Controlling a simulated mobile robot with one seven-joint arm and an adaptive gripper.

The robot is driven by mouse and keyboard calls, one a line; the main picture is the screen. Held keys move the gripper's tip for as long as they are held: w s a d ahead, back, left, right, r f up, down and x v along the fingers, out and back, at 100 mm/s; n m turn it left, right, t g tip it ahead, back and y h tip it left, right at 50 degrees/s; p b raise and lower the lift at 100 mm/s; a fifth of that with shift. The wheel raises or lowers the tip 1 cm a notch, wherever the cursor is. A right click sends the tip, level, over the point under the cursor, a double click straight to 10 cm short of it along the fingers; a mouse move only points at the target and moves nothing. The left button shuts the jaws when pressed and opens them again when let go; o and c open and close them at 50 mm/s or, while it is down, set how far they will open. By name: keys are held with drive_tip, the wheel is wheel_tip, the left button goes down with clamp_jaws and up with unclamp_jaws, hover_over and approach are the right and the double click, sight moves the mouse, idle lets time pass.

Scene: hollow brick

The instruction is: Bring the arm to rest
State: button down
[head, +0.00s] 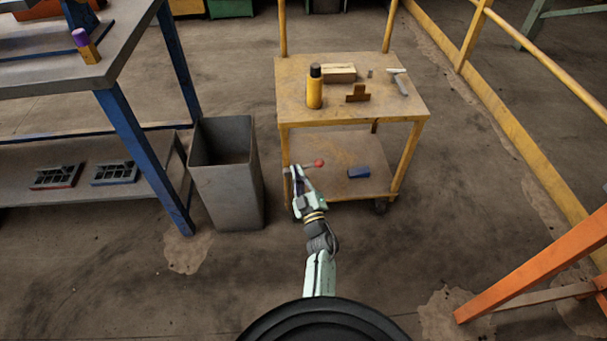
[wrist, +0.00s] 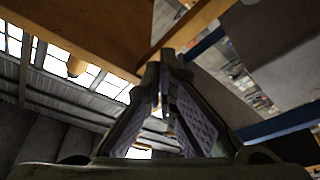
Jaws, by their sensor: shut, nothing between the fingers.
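My gripper (head: 297,172) is in front of the left front side of the yellow cart (head: 350,116), below the level of its top shelf. It also shows in the wrist view (wrist: 168,62), where its two fingers come together at the tips with nothing between them. My arm reaches forward from the bottom of the head view. Whether the gripper touches the cart cannot be told.
On the cart's top are a yellow bottle (head: 314,90), a light block (head: 339,72), a brown piece (head: 357,93) and a hammer-like tool (head: 400,83). A blue block (head: 358,172) lies below. A grey bin (head: 228,185) stands left; an orange beam (head: 540,268) stands right.

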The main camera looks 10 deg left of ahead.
drive_tip(key=p+v, duration=0.1)
drive_tip(key=v, duration=0.8)
drive_tip(key=shift+d+f, duration=0.25)
drive_tip(key=shift+d, duration=0.05)
